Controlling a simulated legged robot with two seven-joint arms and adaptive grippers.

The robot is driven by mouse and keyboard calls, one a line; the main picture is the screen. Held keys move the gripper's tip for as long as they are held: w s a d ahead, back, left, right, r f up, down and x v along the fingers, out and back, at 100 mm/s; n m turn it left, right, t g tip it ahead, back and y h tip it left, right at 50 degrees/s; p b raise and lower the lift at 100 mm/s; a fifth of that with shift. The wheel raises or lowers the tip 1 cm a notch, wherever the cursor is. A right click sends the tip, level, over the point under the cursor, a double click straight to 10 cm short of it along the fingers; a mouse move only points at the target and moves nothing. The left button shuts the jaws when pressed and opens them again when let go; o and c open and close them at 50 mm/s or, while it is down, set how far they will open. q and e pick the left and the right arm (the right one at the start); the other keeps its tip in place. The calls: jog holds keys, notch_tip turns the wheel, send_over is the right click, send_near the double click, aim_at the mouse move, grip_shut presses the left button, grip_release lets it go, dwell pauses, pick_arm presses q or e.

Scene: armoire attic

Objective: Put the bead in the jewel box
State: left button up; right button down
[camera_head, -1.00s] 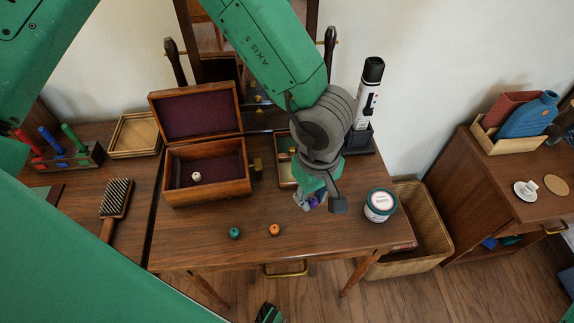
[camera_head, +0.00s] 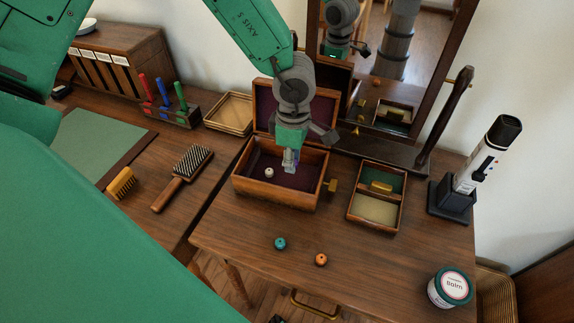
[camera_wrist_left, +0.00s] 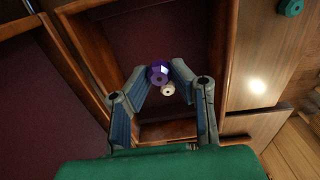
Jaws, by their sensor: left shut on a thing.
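The jewel box (camera_head: 251,190) stands open on the dressing table, its lid tilted back and its lining dark purple. A white bead (camera_head: 269,173) lies inside on the floor of the box; it also shows in the left wrist view (camera_wrist_left: 167,89). My left gripper (camera_head: 289,166) is over the box opening, pointing down. In the left wrist view its fingers are shut on a purple bead (camera_wrist_left: 158,73), with the box interior below. A teal bead (camera_head: 280,243) and an orange bead (camera_head: 320,259) lie on the table in front of the box. My right gripper is not in view.
A two-part tray (camera_head: 351,213) sits right of the box. A mirror (camera_head: 420,50) stands behind. A balm jar (camera_head: 450,288) and a trimmer in its stand (camera_head: 452,200) are at the right. A hairbrush (camera_head: 183,176) lies left. The table front is mostly clear.

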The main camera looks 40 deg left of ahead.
aim_at(292, 181)
pick_arm(q)
jog(key=shift+a+f, duration=0.1)
jog(key=shift+f, duration=0.85)
jog(key=f, duration=0.2)
jog(key=f+b, duration=0.1)
jog(key=shift+d+f, duration=0.25)
jog(key=shift+f, duration=0.05)
jog(key=o, duration=0.8)
jog(key=shift+a, duration=0.1)
jog(key=shift+c, duration=0.2)
notch_tip(292, 181, up, 12)
jog(key=p, duration=0.2)
jog(key=shift+r+p, duration=0.1)
jog(key=shift+p, duration=0.2)
